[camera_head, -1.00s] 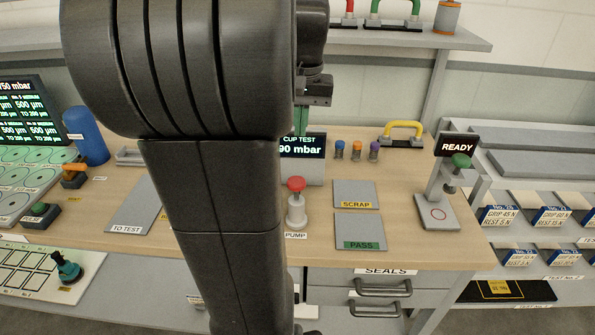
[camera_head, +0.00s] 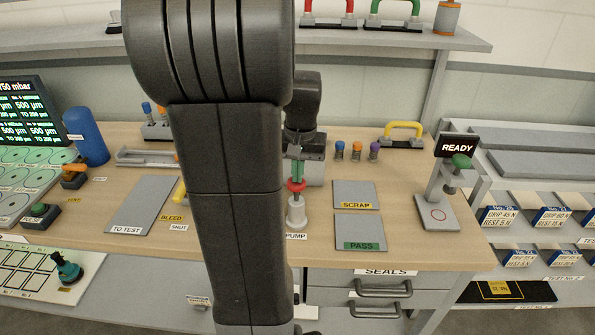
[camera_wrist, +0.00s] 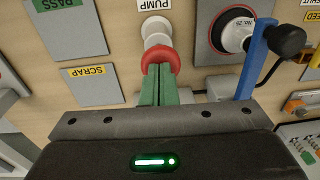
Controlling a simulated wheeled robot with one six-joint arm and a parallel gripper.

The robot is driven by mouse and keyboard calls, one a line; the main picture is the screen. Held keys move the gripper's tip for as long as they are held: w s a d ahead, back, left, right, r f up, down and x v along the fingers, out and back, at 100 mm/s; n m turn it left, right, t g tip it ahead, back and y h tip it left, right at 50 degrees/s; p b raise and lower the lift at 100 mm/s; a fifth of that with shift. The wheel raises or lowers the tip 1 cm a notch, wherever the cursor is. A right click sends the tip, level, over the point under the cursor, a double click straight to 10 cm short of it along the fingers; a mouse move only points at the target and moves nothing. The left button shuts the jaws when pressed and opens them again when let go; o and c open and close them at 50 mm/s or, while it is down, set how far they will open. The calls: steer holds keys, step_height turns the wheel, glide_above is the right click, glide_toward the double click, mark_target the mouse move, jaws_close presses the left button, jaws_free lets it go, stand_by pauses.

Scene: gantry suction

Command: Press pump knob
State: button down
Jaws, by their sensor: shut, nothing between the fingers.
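The pump is a white cylinder (camera_head: 297,214) with a red knob (camera_head: 296,187) on top, standing by the PUMP label at the bench front. My gripper (camera_head: 298,178) points down with its green fingers together and empty. The fingertips are right at the top of the red knob and appear to touch it. In the wrist view my gripper (camera_wrist: 160,72) overlaps the red knob (camera_wrist: 162,56), with the white pump body (camera_wrist: 155,32) beyond. I cannot tell how far the knob is pressed.
SCRAP (camera_head: 357,194) and PASS (camera_head: 360,232) plates lie right of the pump. A round part marked No. 29 (camera_wrist: 231,32) sits on a grey plate beside a blue post (camera_wrist: 252,62). A READY stand (camera_head: 437,211) is at the right. My arm hides the bench left of the pump.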

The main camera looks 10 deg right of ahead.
mark_target(297, 185)
step_height(297, 185, down, 4)
steer(key=shift+r+b, duration=0.15)
steer(key=shift+b, duration=0.95)
steer(key=shift+s, duration=0.15)
step_height(297, 185, up, 14)
steer(key=p, duration=0.3)
steer(key=shift+s+d+r+p, duration=0.2)
steer(key=shift+s+d+p, duration=0.05)
steer(key=shift+s+p, duration=0.1)
